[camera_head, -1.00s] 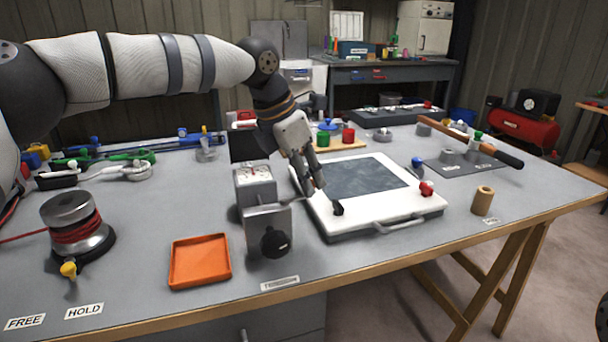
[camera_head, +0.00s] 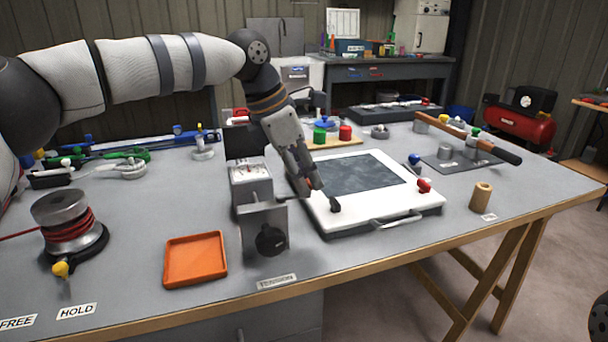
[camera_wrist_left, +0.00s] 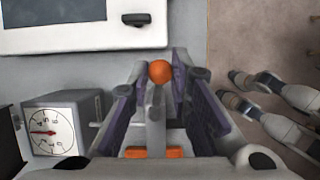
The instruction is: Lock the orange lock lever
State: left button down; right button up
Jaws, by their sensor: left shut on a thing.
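The orange lock lever shows in the left wrist view as an orange ball (camera_wrist_left: 159,71), with a grey bar running below it between my fingers. My left gripper (camera_wrist_left: 161,82) is shut on it. In the head view my left gripper (camera_head: 315,184) is pointed downward beside the gauge box (camera_head: 250,182), in front of the white-framed board (camera_head: 375,213). The orange ball cannot be made out in the head view. My right gripper cannot be made out in the head view.
An orange tray (camera_head: 195,259) lies left of a grey panel with a black knob (camera_head: 270,240). A rope winch (camera_head: 66,221) stands at the left. A tan cylinder (camera_head: 481,196) stands at the right.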

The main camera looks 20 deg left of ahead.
aim_at(280, 200)
pick_arm(q)
jog(key=c, duration=1.5)
grip_release()
jog(key=shift+o, duration=0.2)
jog(key=v, duration=1.2)
